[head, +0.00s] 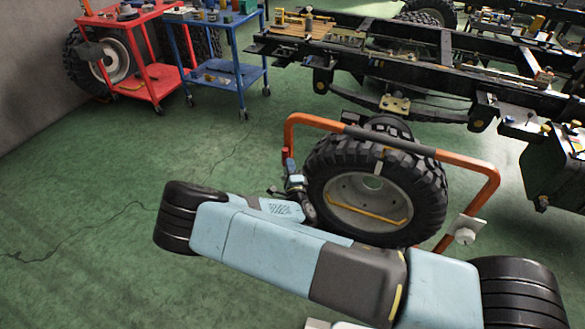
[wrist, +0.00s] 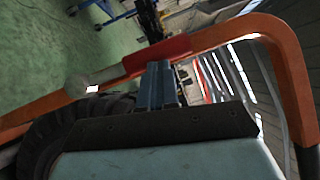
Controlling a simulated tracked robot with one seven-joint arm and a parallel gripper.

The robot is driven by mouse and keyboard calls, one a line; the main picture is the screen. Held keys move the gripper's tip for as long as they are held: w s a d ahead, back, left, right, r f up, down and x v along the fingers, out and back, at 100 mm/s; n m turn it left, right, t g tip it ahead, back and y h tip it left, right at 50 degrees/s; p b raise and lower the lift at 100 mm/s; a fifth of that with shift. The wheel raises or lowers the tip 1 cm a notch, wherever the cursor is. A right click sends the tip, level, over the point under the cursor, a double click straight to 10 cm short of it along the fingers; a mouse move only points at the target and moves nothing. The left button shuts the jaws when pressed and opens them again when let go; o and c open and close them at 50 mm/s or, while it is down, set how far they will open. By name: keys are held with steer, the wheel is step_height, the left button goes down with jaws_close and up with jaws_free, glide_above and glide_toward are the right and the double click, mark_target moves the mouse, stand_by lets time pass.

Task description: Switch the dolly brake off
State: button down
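The wheel dolly is an orange tube frame (head: 415,152) around a large black tyre with a pale rim (head: 372,190). A short red part (head: 284,155) sits at the frame's left post. In the wrist view a red sleeve (wrist: 157,55) lies along the orange bar (wrist: 230,35), and a pale rod with a rounded end (wrist: 90,82) extends left from it. My gripper (wrist: 162,68) has its blue fingers close together, tips right at the red sleeve; whether they touch it I cannot tell. In the head view my gripper (head: 294,182) is just below the red part, partly hidden by my arm.
A white box with a round knob (head: 465,232) is on the frame's right post. A truck chassis (head: 400,75) stands behind the dolly. A red cart (head: 135,55) and a blue cart (head: 225,75) stand at the back left. The green floor at left is clear.

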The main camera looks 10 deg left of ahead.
stand_by(0.3)
steer(key=s+d, duration=0.8)
steer(key=s, duration=0.2)
steer(key=shift+s, duration=0.25)
stand_by(0.4)
